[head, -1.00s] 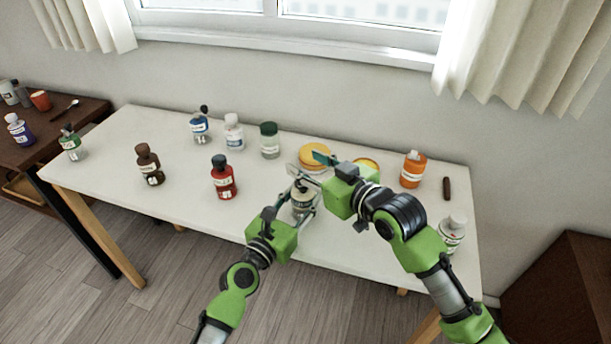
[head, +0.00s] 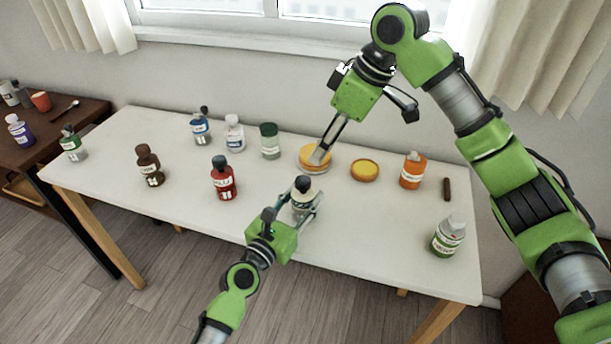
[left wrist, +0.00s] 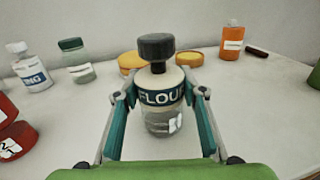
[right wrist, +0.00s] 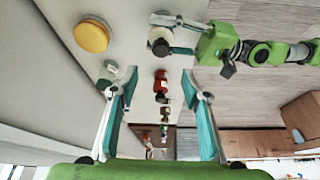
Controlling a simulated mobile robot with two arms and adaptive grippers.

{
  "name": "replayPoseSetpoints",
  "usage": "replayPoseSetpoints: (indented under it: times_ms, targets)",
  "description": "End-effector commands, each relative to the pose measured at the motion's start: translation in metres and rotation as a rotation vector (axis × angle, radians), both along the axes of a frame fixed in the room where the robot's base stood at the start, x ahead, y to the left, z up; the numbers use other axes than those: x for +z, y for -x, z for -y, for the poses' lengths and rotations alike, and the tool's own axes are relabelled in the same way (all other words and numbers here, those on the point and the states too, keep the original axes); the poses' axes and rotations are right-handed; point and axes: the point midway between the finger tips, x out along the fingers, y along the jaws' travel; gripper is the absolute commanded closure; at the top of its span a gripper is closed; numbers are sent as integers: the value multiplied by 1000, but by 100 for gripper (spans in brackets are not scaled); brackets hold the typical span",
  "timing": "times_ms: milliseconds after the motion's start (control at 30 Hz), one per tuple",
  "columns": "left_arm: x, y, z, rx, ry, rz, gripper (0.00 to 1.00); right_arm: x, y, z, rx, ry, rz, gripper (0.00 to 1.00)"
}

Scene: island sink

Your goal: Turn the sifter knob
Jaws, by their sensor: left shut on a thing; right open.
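The sifter is a clear bottle labelled FLOUR (left wrist: 162,119) with a dark knob (left wrist: 156,46) on top. It stands upright near the table's front edge in the head view, its dark knob (head: 302,184) uncovered. My left gripper (head: 305,208) is shut around its body; both fingers flank it in the left wrist view. My right gripper (head: 323,153) is open and empty, behind the sifter, pointing down by a yellow-topped round container (head: 313,158). The right wrist view shows the open fingers apart, with the sifter's knob (right wrist: 161,47) beyond them.
A smaller yellow round container (head: 365,170) and an orange bottle (head: 411,171) stand to the right. A red bottle (head: 223,180), a green-capped jar (head: 269,142) and other bottles stand left. Table space right of the sifter is clear.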

Motion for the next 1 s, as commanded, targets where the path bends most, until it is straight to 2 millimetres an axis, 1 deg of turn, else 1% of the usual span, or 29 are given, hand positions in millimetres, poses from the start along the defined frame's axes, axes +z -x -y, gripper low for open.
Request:
replayPoseSetpoints:
  times_ms: [67, 167, 267, 500, 700, 833, 1000]
  targets:
    - [0, 0, 0, 0, 0, 0, 86, 0, 1, 1, 5, 10, -8, 57]
    - [0, 0, 0, 0, 0, 0, 86, -9, 1, -2, 7, 11, -11, 57]
    - [0, 0, 0, 0, 0, 0, 86, -25, -1, -8, 7, 12, -14, 57]
    - [0, 0, 0, 0, 0, 0, 86, -70, -9, -25, 6, 11, -12, 57]
    - [0, 0, 0, 0, 0, 0, 86, -97, -14, -36, 5, 10, -10, 57]
    - [0, 0, 0, 0, 0, 0, 86, -105, -16, -39, 5, 9, -9, 57]
    - [0, 0, 0, 0, 0, 0, 86, -108, -16, -40, 6, 9, -7, 57]
